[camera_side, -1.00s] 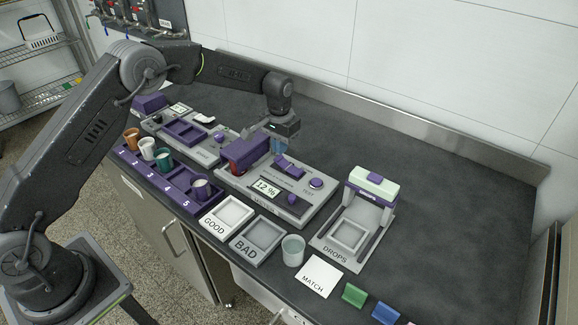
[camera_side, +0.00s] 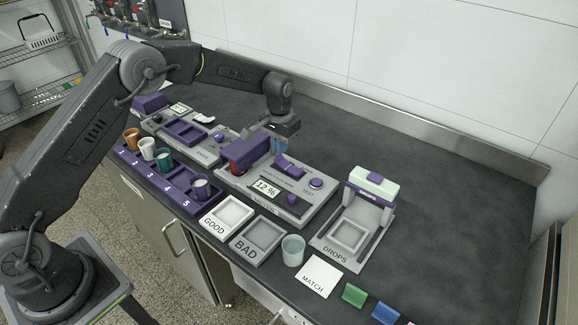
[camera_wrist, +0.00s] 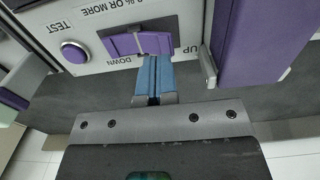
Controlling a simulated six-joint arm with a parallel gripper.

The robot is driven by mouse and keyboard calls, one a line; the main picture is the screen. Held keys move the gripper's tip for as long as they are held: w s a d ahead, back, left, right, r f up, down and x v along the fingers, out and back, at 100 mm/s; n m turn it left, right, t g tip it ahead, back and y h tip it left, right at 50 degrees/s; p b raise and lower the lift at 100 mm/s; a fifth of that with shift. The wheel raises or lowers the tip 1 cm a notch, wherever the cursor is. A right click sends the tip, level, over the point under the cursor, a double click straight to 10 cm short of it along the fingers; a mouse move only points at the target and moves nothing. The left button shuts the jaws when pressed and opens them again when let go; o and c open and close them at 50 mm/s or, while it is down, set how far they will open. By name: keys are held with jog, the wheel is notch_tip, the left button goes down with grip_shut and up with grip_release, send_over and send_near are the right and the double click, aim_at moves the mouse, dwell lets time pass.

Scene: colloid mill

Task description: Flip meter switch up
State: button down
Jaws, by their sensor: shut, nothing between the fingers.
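The meter (camera_side: 315,206) is a light grey box with a display reading 12 %, a purple TEST button and a purple rocker-like switch (camera_side: 289,166) at its back edge. In the wrist view the switch (camera_wrist: 138,43) sits in a dark recess between upside-down UP and DOWN labels. My gripper (camera_side: 279,149) points down just behind the switch. Its blue fingers (camera_wrist: 155,60) are shut together and empty, with their tips at the switch's edge. I cannot tell whether they touch it. The switch's exact tilt is unclear.
A purple block (camera_side: 245,150) stands on the meter close beside my fingers. The TEST button (camera_wrist: 74,51) shows on the other side. The counter behind is clear.

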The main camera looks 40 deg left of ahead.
aim_at(280, 160)
jog(key=shift+f, duration=2)
dwell(1.0)
jog(key=shift+r, duration=3.6)
jog(key=shift+r, duration=0.1)
jog(key=s+r+t, duration=0.3)
jog(key=s+r, duration=1.4)
jog(key=r, duration=0.2)
jog(key=s+t, duration=0.2)
jog(key=s, duration=1.7)
jog(key=shift+f+t, duration=0.15)
jog(key=shift+t, duration=0.15)
